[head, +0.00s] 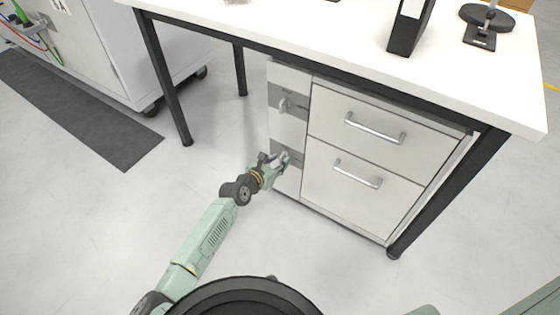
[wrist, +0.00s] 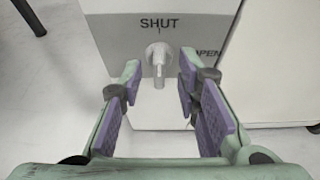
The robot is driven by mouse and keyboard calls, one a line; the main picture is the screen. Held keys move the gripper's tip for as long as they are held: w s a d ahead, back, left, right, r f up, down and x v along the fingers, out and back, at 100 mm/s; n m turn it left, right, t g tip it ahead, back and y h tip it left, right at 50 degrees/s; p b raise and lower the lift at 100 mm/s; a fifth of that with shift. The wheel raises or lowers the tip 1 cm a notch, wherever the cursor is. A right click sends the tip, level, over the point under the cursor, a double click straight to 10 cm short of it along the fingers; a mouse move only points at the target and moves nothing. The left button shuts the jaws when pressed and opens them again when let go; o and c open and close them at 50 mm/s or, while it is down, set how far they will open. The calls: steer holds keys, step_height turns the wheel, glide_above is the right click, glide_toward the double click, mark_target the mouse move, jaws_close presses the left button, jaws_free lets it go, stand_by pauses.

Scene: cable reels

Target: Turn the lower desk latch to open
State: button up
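The lower desk latch (wrist: 159,65) is a small pale knob on a grey plate, on the narrow panel left of the desk drawers. In the wrist view a mark below the word SHUT stands just above it, and the word OPEN is to its right, partly covered by a finger. My gripper (wrist: 158,100) is open, with purple pads to the left and right of the latch in the picture and nothing held. In the head view my gripper (head: 277,163) is at the lower grey plate (head: 296,156) and hides most of the latch. I cannot tell whether any finger touches it.
An upper latch (head: 285,104) is on the same panel above. Drawers with bar handles (head: 374,128) are to the right, under the white desk top (head: 330,25). A black desk leg (head: 168,85) stands to the left. The floor around my arm is clear.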

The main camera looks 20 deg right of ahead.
steer(key=shift+x, duration=0.85)
steer(key=shift+c, duration=0.6)
jaws_close()
